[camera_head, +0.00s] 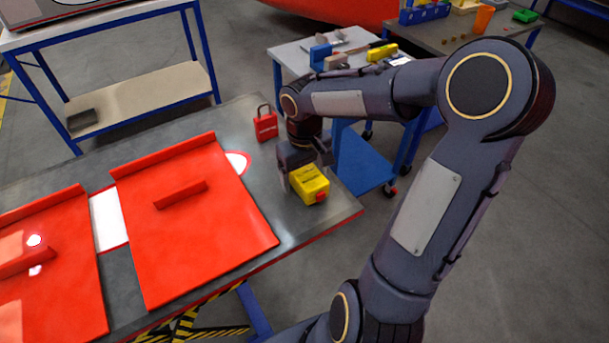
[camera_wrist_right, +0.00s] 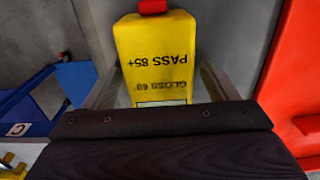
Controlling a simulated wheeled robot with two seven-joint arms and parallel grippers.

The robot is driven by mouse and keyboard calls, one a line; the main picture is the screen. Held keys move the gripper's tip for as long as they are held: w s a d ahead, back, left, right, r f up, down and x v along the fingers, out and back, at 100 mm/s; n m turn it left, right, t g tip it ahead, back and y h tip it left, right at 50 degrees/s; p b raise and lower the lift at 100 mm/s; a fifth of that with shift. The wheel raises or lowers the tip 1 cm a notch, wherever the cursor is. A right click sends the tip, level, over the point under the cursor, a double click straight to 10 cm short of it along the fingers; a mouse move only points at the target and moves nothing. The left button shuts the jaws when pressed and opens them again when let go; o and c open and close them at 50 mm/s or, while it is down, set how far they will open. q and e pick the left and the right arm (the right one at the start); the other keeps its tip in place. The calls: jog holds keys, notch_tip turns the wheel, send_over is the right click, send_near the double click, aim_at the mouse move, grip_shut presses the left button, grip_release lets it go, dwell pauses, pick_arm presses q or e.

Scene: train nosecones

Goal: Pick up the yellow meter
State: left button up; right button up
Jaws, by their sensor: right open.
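The yellow meter (camera_head: 309,185) sits on the grey metal table near its right end, with a red knob on its near end. In the right wrist view the meter (camera_wrist_right: 155,55) shows dark lettering reading "PASS 85+" and "GLOSS 60", upside down. My right gripper (camera_head: 303,177) is at the meter, its jaws open. In the wrist view the two fingers (camera_wrist_right: 160,88) stand on either side of the meter's body, with a visible gap at least on the right. Whether either finger touches it I cannot tell. My left gripper is not in view.
A red panel (camera_head: 197,227) with a raised bar lies left of the meter on the metal table (camera_head: 337,208). A red padlock-shaped item (camera_head: 265,124) stands behind the gripper. A blue-framed cart (camera_head: 363,160) with tools is beyond the table's right end.

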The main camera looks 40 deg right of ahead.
jog(key=c, duration=1.3)
jog(key=shift+r, duration=0.1)
